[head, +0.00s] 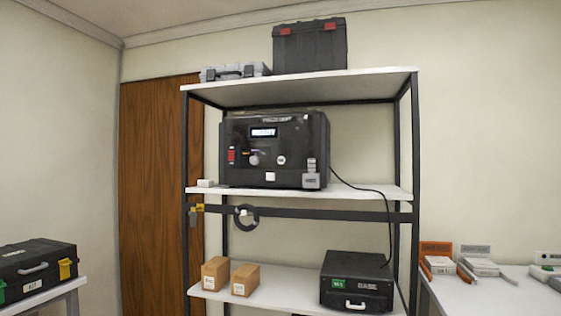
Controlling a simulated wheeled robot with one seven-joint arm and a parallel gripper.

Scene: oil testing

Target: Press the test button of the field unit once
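The field unit (300,135) is a black box on the middle shelf of a rack, in the head view. Its front has a small lit display (263,132) with text that seems to read "READY". Below the display are a grey knob (254,159) and a round white spot (281,160). A red part (231,155) is at the left of the front, and a small white square (270,177) is near the bottom edge. The labels are too small to tell which is the test button. My gripper is not in view.
The rack's middle shelf (365,192) has free room right of the unit, where a black cable hangs down. A small white block (205,183) sits at its left end. Two cardboard boxes (230,277) and a black case (357,280) stand on the lower shelf.

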